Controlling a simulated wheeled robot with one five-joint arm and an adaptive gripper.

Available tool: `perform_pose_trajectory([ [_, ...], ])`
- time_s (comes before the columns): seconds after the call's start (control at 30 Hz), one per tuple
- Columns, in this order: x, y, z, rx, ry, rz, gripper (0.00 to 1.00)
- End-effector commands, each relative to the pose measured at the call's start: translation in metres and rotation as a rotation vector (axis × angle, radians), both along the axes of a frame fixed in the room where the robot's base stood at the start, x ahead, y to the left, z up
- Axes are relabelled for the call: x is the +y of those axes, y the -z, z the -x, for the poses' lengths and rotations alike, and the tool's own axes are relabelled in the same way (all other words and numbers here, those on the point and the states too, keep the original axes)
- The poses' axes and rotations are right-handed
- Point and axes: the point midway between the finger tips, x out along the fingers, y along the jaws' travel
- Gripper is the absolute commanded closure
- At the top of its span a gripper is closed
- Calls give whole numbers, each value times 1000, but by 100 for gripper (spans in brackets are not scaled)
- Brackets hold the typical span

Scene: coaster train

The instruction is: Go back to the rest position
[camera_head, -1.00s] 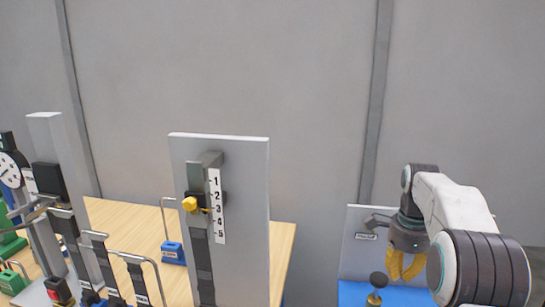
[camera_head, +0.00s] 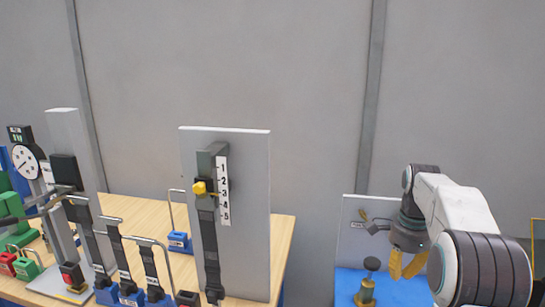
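My gripper (camera_head: 402,275), with yellow fingers, hangs pointing down from my white and black arm at the right of the view. Its two fingers show a narrow gap between them and hold nothing that I can see. It appears in front of a grey panel with a blue base, just right of a black-topped brass knob (camera_head: 369,280). Whether it touches anything there is hidden by the angle.
A wooden table (camera_head: 275,237) at left and centre holds an upright grey board (camera_head: 245,170) with a yellow-knobbed slider and scale 1 to 5. Clamps, padlocks and a dial gauge (camera_head: 27,160) crowd the left. A plain grey wall stands behind.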

Motion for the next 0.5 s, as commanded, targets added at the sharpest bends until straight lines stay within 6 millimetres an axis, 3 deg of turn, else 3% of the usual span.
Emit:
perform_pose_trajectory([
  [0.27,-4,3,-14,-56,-304,34,100],
  [0.37,-3,19,-12,-48,-478,43,100],
  [0.5,4,64,14,16,-781,16,100],
])
